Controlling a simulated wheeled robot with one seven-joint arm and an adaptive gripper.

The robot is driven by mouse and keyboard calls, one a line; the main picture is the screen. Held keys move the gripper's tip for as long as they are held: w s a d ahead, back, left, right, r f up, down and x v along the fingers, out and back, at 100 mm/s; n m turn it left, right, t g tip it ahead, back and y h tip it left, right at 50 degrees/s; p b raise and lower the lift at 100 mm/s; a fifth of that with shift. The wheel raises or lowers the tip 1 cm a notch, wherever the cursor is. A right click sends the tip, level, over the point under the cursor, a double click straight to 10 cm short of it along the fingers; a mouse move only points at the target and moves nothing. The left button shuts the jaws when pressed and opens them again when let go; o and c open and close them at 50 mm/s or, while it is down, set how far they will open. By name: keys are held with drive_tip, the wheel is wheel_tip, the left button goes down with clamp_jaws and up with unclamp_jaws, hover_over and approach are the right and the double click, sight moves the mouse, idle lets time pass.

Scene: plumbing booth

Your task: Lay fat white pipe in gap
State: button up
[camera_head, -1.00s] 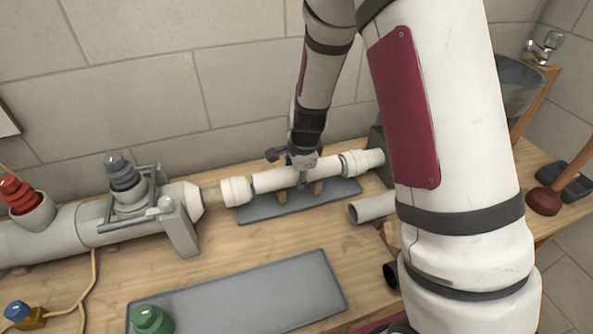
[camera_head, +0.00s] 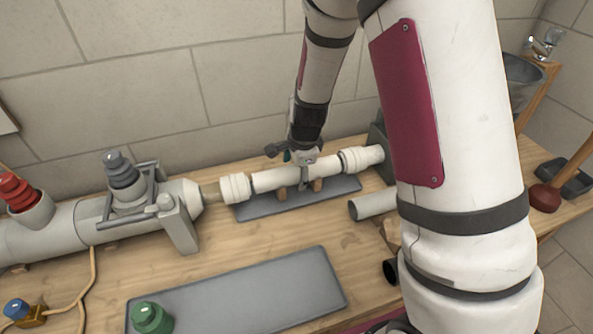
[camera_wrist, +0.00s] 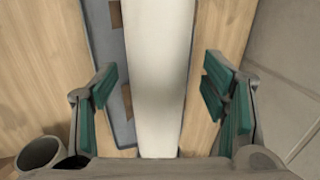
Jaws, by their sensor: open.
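The fat white pipe (camera_head: 270,179) lies level in the gap between a left white collar (camera_head: 236,188) and a right white collar (camera_head: 356,160), over wooden supports (camera_head: 317,185) on a grey mat (camera_head: 262,211). Its ends appear close to both collars; I cannot tell whether they touch. My gripper (camera_head: 303,179) is over the pipe, right of its middle. In the wrist view the pipe (camera_wrist: 163,75) runs between the open green-padded fingers (camera_wrist: 160,95), with space on both sides.
A grey valve assembly (camera_head: 128,190) stands left. A loose grey pipe piece (camera_head: 374,205) lies front right. A grey tray (camera_head: 245,295) with a green knob (camera_head: 151,318) is in front. The tiled wall is close behind.

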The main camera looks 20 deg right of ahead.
drive_tip(key=v, duration=1.1)
drive_tip(key=s+r+n+y+p, duration=0.1)
drive_tip(key=s+r+n+p, duration=0.2)
drive_tip(key=s+r+n, duration=0.9)
drive_tip(key=s+r+n+p, duration=0.1)
drive_tip(key=s+r+n, duration=0.2)
drive_tip(key=s, duration=0.5)
drive_tip(key=s+r+n+h+p, duration=0.1)
drive_tip(key=s+r+n, duration=0.2)
drive_tip(key=s, duration=0.6)
wheel_tip(320, 180, up, 2)
drive_tip(key=shift+d+r+t, duration=0.1)
drive_tip(key=shift+d+t, duration=0.1)
drive_tip(key=shift+t, duration=0.2)
